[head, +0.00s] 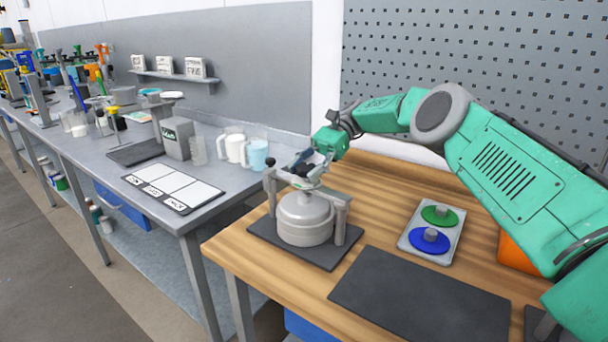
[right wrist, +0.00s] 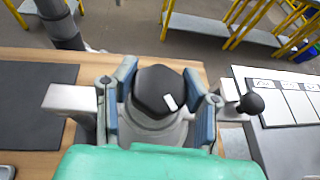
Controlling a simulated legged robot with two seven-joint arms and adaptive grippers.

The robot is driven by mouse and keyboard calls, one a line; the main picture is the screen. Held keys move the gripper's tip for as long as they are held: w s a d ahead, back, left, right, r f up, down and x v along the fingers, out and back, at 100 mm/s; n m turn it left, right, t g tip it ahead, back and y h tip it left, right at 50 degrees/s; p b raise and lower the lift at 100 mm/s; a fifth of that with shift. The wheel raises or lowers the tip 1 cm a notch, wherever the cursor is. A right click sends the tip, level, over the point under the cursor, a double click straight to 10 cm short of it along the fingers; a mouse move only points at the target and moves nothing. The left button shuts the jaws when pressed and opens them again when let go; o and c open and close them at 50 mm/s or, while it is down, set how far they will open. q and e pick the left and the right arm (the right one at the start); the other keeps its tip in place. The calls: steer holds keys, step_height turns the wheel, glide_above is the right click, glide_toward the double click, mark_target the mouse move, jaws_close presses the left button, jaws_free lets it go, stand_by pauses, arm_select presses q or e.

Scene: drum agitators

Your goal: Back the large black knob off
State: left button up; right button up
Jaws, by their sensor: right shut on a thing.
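The large black knob (right wrist: 158,92) sits on top of the drum agitator, with a small white mark on its face. In the head view the agitator (head: 305,217) is a round grey drum in a clamp frame on a dark mat. My right gripper (right wrist: 160,105) is shut on the knob, one blue-padded finger on each side of it. In the head view the right gripper (head: 308,167) reaches down over the agitator from behind and hides most of the knob. A small black ball handle (right wrist: 251,103) stands beside the gripper. My left gripper is not in view.
A dark mat (head: 418,298) lies bare on the wooden table's front. A grey tray (head: 411,247) holds a green and a blue disc. An orange bin (head: 518,254) stands at the right. The grey bench (head: 212,205) at left holds jugs, a scale and labelled cards.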

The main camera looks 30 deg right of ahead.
steer(key=shift+f+g, duration=0.2)
steer(key=shift+g, duration=0.1)
stand_by(0.4)
steer(key=o, duration=1.1)
steer(key=shift+c, duration=0.2)
steer(key=shift+o, duration=0.8)
steer(key=shift+d, duration=0.1)
steer(key=shift+w+d, duration=0.1)
steer(key=shift+w, duration=0.1)
